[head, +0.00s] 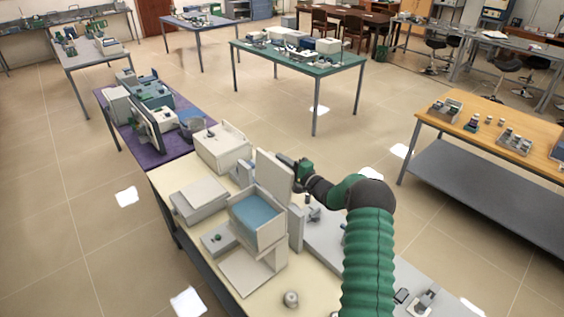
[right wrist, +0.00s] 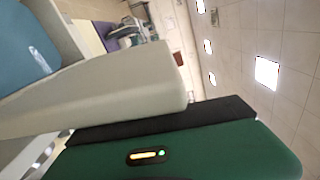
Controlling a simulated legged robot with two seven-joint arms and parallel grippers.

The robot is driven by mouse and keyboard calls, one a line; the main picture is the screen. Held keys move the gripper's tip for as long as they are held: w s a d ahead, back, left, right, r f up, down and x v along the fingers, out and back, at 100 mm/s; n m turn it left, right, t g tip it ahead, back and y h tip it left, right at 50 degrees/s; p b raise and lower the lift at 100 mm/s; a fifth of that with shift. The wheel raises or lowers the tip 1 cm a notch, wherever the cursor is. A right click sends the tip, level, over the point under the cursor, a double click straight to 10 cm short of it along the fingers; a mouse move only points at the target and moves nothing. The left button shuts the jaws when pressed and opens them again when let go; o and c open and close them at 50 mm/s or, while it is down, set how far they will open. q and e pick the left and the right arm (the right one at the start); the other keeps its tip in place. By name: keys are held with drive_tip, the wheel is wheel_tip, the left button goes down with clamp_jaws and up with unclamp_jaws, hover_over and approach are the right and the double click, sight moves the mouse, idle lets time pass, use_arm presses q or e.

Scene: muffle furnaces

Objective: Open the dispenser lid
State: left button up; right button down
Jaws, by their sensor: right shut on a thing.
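The dispenser (head: 240,228) is a pale box with a blue inside, standing on the cream bench. Its lid (head: 273,172) stands raised, roughly upright, at the back right of the box. My right gripper (head: 297,165) is at the lid's upper right edge and is shut on it. In the right wrist view the pale lid (right wrist: 110,95) lies along the green and black finger (right wrist: 190,145), and the blue inside (right wrist: 25,50) shows at the upper left. The far finger is hidden. My left gripper is not in view.
A beige box (head: 222,147) stands behind the dispenser, and a flat grey device (head: 200,200) lies to its left. A small round item (head: 291,299) sits near the front. A purple table (head: 165,152) with a monitor adjoins at the back left. Open floor lies to the right.

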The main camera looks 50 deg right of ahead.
drive_tip(key=c, duration=1.6)
unclamp_jaws()
drive_tip(key=shift+f, duration=0.25)
drive_tip(key=shift+o, duration=0.8)
drive_tip(key=shift+d, duration=0.15)
drive_tip(key=s+a+b, duration=0.1)
drive_tip(key=s+b, duration=0.4)
drive_tip(key=s, duration=1.1)
drive_tip(key=shift+s+a, duration=0.35)
drive_tip(key=shift+a, duration=0.05)
drive_tip(key=shift+f, duration=0.15)
